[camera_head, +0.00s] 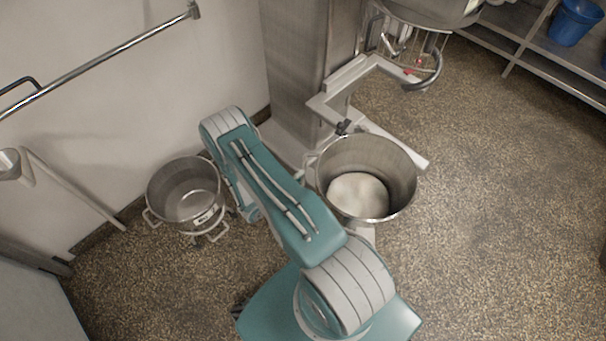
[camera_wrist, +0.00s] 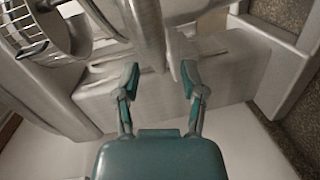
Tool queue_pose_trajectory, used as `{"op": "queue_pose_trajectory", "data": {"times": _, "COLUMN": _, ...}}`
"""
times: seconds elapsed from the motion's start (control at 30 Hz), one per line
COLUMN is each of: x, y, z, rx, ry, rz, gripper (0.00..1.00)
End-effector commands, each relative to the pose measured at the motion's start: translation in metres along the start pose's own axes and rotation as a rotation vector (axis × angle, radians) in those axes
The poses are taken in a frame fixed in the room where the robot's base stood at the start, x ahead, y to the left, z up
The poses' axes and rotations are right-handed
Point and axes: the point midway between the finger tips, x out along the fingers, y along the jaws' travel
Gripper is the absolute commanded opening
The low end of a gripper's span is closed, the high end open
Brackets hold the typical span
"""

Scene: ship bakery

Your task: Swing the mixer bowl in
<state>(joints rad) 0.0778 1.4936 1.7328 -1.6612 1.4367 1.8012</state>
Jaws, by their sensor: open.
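The mixer bowl (camera_head: 399,170) is a steel bowl with a pale mass inside. In the head view it stands at the mixer's foot, out in front of the column and not directly under the mixer head (camera_head: 428,8). The pale bowl-support frame (camera_head: 325,107) reaches out from the column near it. My gripper shows in the wrist view (camera_wrist: 160,82) with its two fingers apart. A grey metal bar (camera_wrist: 150,35) appears between and beyond the fingertips; I cannot tell whether they touch it. My arm hides the gripper in the head view.
A second, empty steel bowl (camera_head: 168,183) sits on a wheeled stand at left, close to my arm. The mixer column (camera_head: 295,65) stands by the wall. A wall rail (camera_head: 110,52) is at upper left. A shelf with a blue bucket (camera_head: 574,22) is at upper right. The right floor is clear.

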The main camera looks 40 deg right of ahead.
Motion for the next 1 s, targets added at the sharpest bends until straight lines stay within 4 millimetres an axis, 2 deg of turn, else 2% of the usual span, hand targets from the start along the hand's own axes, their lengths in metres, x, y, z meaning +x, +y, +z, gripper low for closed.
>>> {"op": "queue_pose_trajectory", "data": {"times": 0.1, "x": 0.014, "y": 0.0, "z": 0.0, "rx": 0.0, "ry": -0.001, "rz": 0.0, "gripper": 0.54}}
{"op": "queue_pose_trajectory", "data": {"times": 0.2, "x": 0.02, "y": 0.0, "z": 0.001, "rx": -0.001, "ry": -0.001, "rz": 0.0, "gripper": 0.54}}
{"op": "queue_pose_trajectory", "data": {"times": 0.47, "x": 0.021, "y": 0.0, "z": 0.0, "rx": -0.001, "ry": 0.001, "rz": 0.0, "gripper": 0.54}}
{"op": "queue_pose_trajectory", "data": {"times": 0.5, "x": 0.021, "y": 0.0, "z": 0.0, "rx": -0.001, "ry": 0.001, "rz": 0.0, "gripper": 0.45}}
{"op": "queue_pose_trajectory", "data": {"times": 0.57, "x": 0.021, "y": 0.0, "z": 0.0, "rx": -0.001, "ry": 0.001, "rz": 0.0, "gripper": 0.18}}
{"op": "queue_pose_trajectory", "data": {"times": 0.6, "x": 0.021, "y": 0.0, "z": 0.0, "rx": -0.001, "ry": 0.001, "rz": 0.0, "gripper": 0.0}}
{"op": "queue_pose_trajectory", "data": {"times": 1.0, "x": 0.021, "y": -0.001, "z": 0.002, "rx": -0.004, "ry": 0.001, "rz": -0.003, "gripper": 0.0}}
